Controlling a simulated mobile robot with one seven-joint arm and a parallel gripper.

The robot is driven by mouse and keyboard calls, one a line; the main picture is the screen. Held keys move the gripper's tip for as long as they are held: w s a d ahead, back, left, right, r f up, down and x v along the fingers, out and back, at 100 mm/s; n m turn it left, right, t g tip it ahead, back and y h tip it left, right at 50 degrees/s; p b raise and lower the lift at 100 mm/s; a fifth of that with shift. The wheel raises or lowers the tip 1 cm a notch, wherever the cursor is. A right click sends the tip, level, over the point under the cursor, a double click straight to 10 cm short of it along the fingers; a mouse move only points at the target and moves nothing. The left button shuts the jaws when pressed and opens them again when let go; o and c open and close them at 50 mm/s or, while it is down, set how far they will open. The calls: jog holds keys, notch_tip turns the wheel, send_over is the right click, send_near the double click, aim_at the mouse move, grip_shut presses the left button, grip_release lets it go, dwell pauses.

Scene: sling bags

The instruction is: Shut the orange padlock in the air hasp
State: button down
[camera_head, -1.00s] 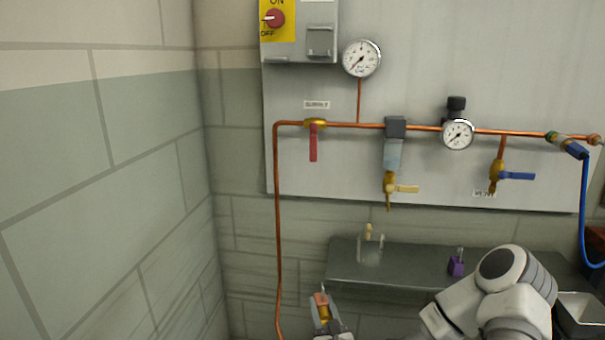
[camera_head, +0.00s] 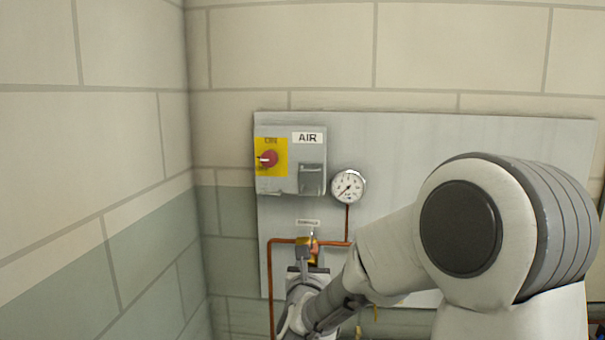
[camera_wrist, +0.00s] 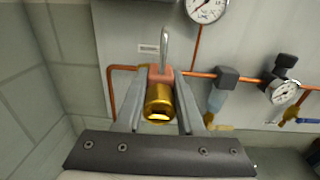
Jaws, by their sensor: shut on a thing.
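My gripper (camera_head: 305,258) is shut on the orange padlock (camera_wrist: 160,73), which has a gold lower part and a steel shackle pointing up. In the head view the padlock (camera_head: 314,243) is in front of the copper pipe, below the AIR box (camera_head: 285,180). I cannot tell whether the shackle is open. The air hasp looks to be the grey bracket (camera_head: 312,179) on the box's right side, above the padlock and apart from it. The hasp does not show clearly in the wrist view.
A pressure gauge (camera_head: 348,186) is right of the box, with copper pipe (camera_head: 271,290) below. A block wall (camera_head: 100,180) stands close on the left. My arm covers much of the panel's right side.

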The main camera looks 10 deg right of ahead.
notch_tip(320, 180, up, 15)
jog(key=s+a+p, duration=0.2)
jog(key=p, duration=0.2)
jog(key=shift+s+a+h, duration=0.25)
jog(key=shift+s+h, duration=0.05)
jog(key=shift+s, duration=0.1)
jog(key=shift+s+f+b, duration=0.1)
jog(key=shift+f+b, duration=0.15)
jog(key=shift+b, duration=0.55)
jog(key=shift+b+x, duration=1.3)
jog(key=shift+x, duration=1.45)
jog(key=shift+f, duration=0.15)
jog(key=shift+f+b, duration=0.1)
jog(key=shift+b, duration=1.6)
jog(key=shift+b+x, duration=0.75)
jog(key=shift+x, duration=2.75)
jog(key=shift+w+d, duration=0.1)
jog(key=shift+w, duration=0.15)
